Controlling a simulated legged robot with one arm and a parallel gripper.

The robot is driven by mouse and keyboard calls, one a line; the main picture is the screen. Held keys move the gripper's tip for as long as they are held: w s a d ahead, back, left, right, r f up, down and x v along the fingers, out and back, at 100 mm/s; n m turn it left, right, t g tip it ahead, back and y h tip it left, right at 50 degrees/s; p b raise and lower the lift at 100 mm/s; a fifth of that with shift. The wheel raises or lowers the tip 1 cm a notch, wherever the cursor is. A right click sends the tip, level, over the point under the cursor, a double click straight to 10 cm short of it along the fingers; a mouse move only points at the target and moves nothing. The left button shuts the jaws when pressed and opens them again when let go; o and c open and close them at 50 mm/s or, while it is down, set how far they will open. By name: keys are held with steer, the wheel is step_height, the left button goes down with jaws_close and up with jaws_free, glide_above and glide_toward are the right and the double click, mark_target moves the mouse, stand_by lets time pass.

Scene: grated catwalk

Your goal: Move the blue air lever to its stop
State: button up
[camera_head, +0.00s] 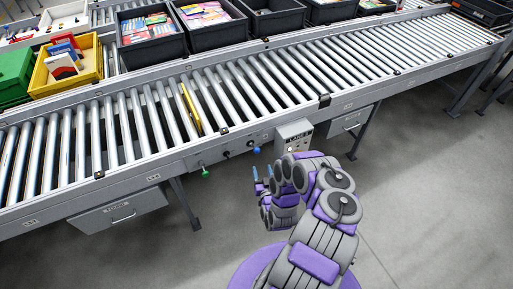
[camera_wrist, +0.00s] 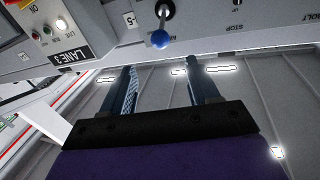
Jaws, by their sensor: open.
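The blue air lever shows as a small blue ball (camera_head: 257,150) on the conveyor's front rail, just left of the lane box. In the wrist view the blue ball (camera_wrist: 161,39) hangs at the end of a short pale stem below a dark round pivot. My gripper (camera_head: 262,179) is in front of the rail and just below the ball in the head view. In the wrist view my gripper (camera_wrist: 161,68) is open, its two dark blue fingers apart. The ball appears between and beyond the fingertips, and nothing is held. Contact is not visible.
The lane box (camera_head: 294,136) projects from the rail right of the lever. A green knob (camera_head: 205,172) hangs to the left. A drawer (camera_head: 118,211) and conveyor legs are below. A yellow bin (camera_head: 67,68) and dark bins (camera_head: 151,37) stand behind. The floor in front is clear.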

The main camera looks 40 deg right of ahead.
mark_target(255, 148)
steer(key=b+x, duration=0.5)
steer(key=x, duration=0.9)
stand_by(0.4)
